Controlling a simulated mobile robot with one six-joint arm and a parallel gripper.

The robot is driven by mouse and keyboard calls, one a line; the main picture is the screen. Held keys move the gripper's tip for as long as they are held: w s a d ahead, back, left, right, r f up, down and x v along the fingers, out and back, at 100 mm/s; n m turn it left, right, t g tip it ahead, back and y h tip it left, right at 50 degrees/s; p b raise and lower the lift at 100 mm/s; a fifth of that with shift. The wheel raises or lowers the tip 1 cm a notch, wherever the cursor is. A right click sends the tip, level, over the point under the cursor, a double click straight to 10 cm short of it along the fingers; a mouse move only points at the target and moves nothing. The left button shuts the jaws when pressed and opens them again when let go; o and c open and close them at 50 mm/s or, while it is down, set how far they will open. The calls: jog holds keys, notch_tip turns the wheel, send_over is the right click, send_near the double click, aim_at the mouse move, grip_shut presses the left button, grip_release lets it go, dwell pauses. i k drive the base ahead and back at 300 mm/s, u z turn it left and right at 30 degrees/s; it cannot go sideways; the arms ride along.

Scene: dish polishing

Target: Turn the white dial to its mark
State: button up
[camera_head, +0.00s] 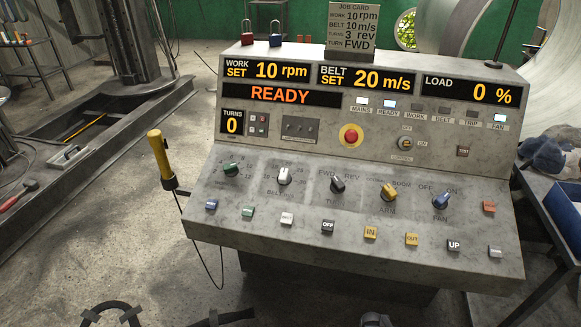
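The white dial (284,176) sits on the sloped lower panel of the grey control console (240,205), second from the left, above the word BELT. Its knob appears to point roughly up; the scale numbers around it are too small to read surely. The belt display (366,79) reads BELT SET 20 m/s. The job card (352,29) on top of the console reads WORK 10 rpm, BELT 10 m/s, TURNS 3 rev, TURN FWD.
A green dial (232,169) is left of the white one; black (337,185), yellow (389,192) and blue (441,200) dials are right. Several push buttons line the front edge. A red stop button (351,136) sits above. A yellow-handled pendant (161,158) stands at the left side.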

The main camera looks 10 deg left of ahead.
aim_at(284, 179)
jog(key=z, duration=0.5)
jog(key=k, duration=0.95)
jog(key=u, duration=1.1)
jog(key=i, duration=0.5)
jog(key=z, duration=0.15)
